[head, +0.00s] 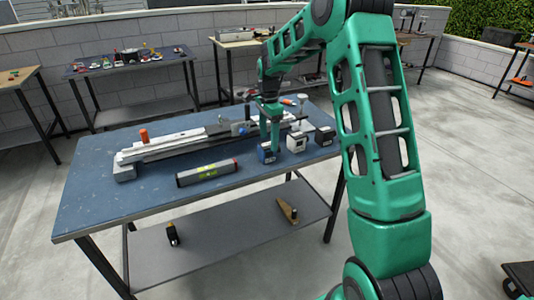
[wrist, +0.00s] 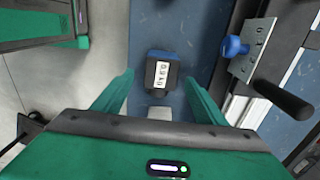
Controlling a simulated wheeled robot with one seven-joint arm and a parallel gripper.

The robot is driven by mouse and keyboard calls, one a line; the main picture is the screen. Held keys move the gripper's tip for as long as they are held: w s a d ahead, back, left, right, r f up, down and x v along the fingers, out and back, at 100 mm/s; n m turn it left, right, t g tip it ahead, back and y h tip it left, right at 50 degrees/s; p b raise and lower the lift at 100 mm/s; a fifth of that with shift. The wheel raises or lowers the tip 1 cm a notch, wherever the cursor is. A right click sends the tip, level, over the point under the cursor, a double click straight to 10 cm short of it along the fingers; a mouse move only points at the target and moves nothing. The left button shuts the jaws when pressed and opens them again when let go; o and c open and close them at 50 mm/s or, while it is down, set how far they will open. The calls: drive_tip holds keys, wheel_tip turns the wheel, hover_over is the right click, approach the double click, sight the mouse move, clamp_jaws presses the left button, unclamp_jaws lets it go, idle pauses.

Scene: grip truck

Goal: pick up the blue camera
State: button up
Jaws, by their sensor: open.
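The blue camera (head: 267,154) is a small block with blue and dark sides near the right part of the blue-topped table (head: 120,185). In the wrist view the camera (wrist: 161,70) shows a blue edge, a dark body and a white label with dark marks. My gripper (head: 270,122) is above it, pointing down. In the wrist view my gripper's green fingers (wrist: 160,80) are open, one on each side of the camera, with gaps showing. Whether the fingertips are down at the camera's height is hard to tell.
A white-and-dark block (head: 297,143) and a dark block (head: 325,136) stand close by on the right. A long grey metal rail assembly (head: 175,145) with a blue knob (wrist: 236,46) and black handle (wrist: 282,100) lies behind. A spirit level (head: 207,173) lies left.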

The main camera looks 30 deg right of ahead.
sight(268, 144)
drive_tip(key=shift+w+f, duration=0.1)
drive_tip(key=shift+f, duration=2.6)
drive_tip(key=shift+c, duration=0.3)
drive_tip(key=shift+r, duration=0.1)
drive_tip(key=c, duration=1.3)
